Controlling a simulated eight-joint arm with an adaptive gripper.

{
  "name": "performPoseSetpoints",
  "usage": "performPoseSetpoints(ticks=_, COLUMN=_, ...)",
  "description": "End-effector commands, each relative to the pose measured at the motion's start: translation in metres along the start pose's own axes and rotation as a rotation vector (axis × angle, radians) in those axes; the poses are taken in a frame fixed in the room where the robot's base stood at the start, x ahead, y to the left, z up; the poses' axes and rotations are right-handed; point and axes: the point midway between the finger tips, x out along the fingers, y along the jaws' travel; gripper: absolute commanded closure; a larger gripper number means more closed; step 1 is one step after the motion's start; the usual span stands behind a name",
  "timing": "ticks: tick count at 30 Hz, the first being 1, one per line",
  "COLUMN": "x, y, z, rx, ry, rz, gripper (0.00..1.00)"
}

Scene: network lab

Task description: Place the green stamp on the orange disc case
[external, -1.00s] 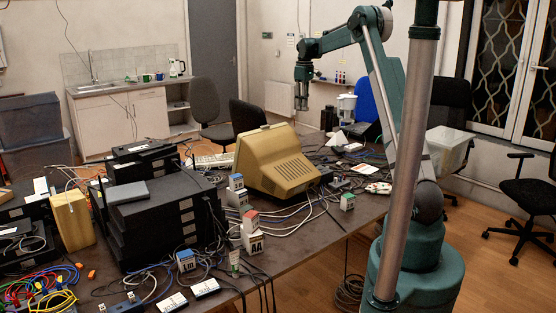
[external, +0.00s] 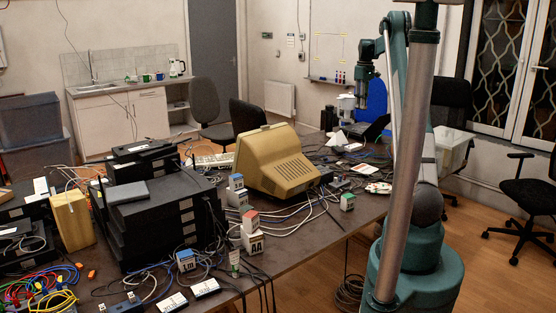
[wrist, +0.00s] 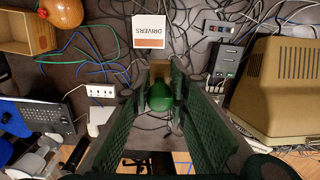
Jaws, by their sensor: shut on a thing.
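My gripper (external: 364,104) hangs above the far right part of the desk in the external view. In the wrist view my gripper (wrist: 161,72) is shut on the green stamp (wrist: 160,98), whose rounded green handle shows between the fingers with a tan part beyond it. A square case marked DRIVERS (wrist: 149,32), pale with an orange-brown part, lies on the desk just past the fingertips and looks like the orange disc case. The stamp is apart from it. In the external view the stamp is too small to make out.
A beige monitor (wrist: 282,85) stands to the right in the wrist view, with a small grey device (wrist: 226,60) beside it. A wooden box (wrist: 28,32), a dark laptop (wrist: 45,115) and a white power strip (wrist: 100,91) lie to the left. Cables run across the desk.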

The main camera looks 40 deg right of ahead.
Motion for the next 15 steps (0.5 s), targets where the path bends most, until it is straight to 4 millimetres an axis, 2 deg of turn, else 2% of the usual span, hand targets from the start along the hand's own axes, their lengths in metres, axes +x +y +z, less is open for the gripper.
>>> performPoseSetpoints(ticks=8, x=0.0, y=0.039, z=0.04, rx=0.052, ry=0.0, rz=0.0, gripper=0.95)
performPoseSetpoints(ticks=15, x=0.048, y=0.036, z=0.036, rx=0.047, ry=0.0, rz=0.0, gripper=0.95)
